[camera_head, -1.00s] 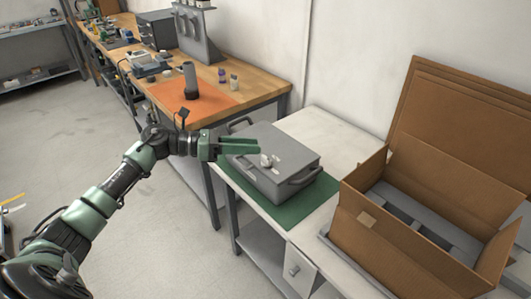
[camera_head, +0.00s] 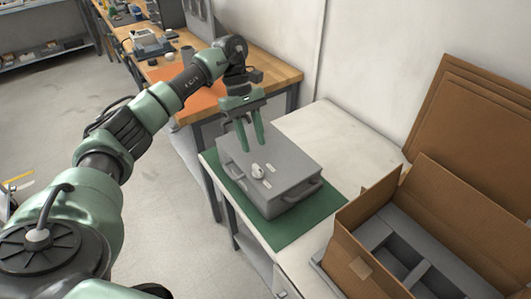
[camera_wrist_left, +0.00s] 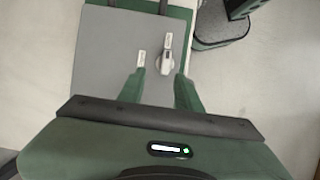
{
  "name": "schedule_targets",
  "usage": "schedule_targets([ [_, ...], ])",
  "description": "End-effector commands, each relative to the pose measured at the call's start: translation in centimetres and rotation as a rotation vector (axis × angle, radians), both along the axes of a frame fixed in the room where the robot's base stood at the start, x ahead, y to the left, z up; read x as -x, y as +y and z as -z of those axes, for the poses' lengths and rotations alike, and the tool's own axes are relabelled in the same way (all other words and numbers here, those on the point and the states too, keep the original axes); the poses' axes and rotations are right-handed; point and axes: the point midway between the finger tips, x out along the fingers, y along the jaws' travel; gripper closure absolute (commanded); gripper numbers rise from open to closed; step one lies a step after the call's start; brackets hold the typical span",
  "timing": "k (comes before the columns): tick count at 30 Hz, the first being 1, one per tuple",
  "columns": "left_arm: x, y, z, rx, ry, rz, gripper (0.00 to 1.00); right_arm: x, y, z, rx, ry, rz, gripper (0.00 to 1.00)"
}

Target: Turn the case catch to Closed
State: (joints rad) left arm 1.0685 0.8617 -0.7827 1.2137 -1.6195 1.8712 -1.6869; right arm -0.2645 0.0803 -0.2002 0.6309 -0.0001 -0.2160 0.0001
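The grey case (camera_head: 283,168) lies shut on a green mat (camera_head: 287,229) on the white table. Its catch (camera_head: 257,171) is a small light knob on the lid's near side, with pale label plates (camera_head: 270,169) by it. In the left wrist view the catch (camera_wrist_left: 166,62) shows ahead of the fingers, with a label (camera_wrist_left: 141,59) beside it. My left gripper (camera_head: 252,146) points down over the lid, fingers apart and empty, a little behind the catch. It also shows open in the left wrist view (camera_wrist_left: 160,92). My right gripper is not in view.
An open cardboard box (camera_head: 400,235) with grey inserts stands right of the case. A wooden workbench (camera_head: 270,80) with tools is behind. A case handle (camera_head: 303,190) sticks out on the right. White table top (camera_head: 335,135) behind the case is bare.

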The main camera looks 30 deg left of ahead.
Motion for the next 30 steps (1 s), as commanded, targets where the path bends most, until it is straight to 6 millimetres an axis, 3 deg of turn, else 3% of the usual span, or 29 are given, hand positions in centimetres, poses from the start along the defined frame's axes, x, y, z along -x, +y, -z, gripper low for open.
schedule_targets([
  [6,0.7,-1.3,3.0,0.002,0.006,0.001,0.65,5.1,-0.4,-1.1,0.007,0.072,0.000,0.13],
  [9,0.9,-1.8,4.5,0.001,0.005,0.002,0.65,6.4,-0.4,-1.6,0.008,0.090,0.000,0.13],
  [13,1.1,-2.4,5.8,0.003,0.002,0.000,0.65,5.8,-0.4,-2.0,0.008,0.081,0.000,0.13],
  [19,1.2,-2.6,6.6,0.002,0.001,0.000,0.65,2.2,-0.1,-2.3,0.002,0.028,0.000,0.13],
  [24,1.1,-2.6,6.6,0.002,0.000,0.000,0.65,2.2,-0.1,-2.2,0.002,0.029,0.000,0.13],
  [28,1.1,-2.6,6.6,0.002,0.000,0.000,1.00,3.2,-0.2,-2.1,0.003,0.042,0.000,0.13],
  [30,1.1,-2.6,6.6,0.002,0.000,0.000,1.00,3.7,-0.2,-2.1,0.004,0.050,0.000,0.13],
])
